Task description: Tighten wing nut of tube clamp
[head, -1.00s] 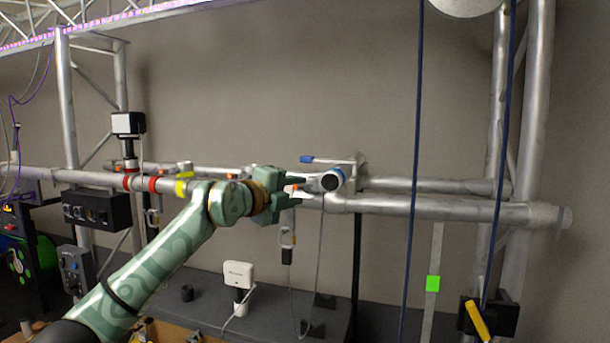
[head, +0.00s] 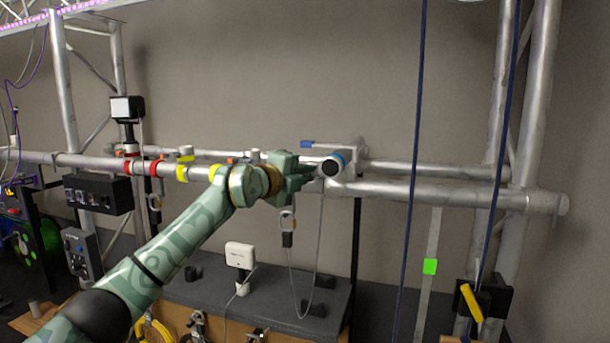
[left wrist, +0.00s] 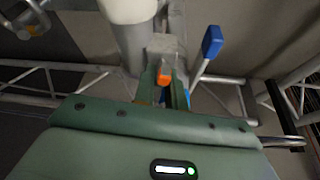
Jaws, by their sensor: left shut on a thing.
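My left gripper (head: 312,173) reaches right along the horizontal tube to the clamp area. In the left wrist view its two fingers (left wrist: 164,88) are shut on a small orange piece, which I take as the wing nut (left wrist: 165,78). A grey metal block, which looks like the tube clamp (left wrist: 162,45), sits just beyond the fingertips. In the head view the fingers hide the nut and most of the clamp. My right gripper is not in view.
A blue-tipped lever (head: 307,144) stands close behind the gripper; it also shows in the left wrist view (left wrist: 212,42). The horizontal tube (head: 430,193) runs on right to the upright truss. A blue rope (head: 415,170) hangs further right.

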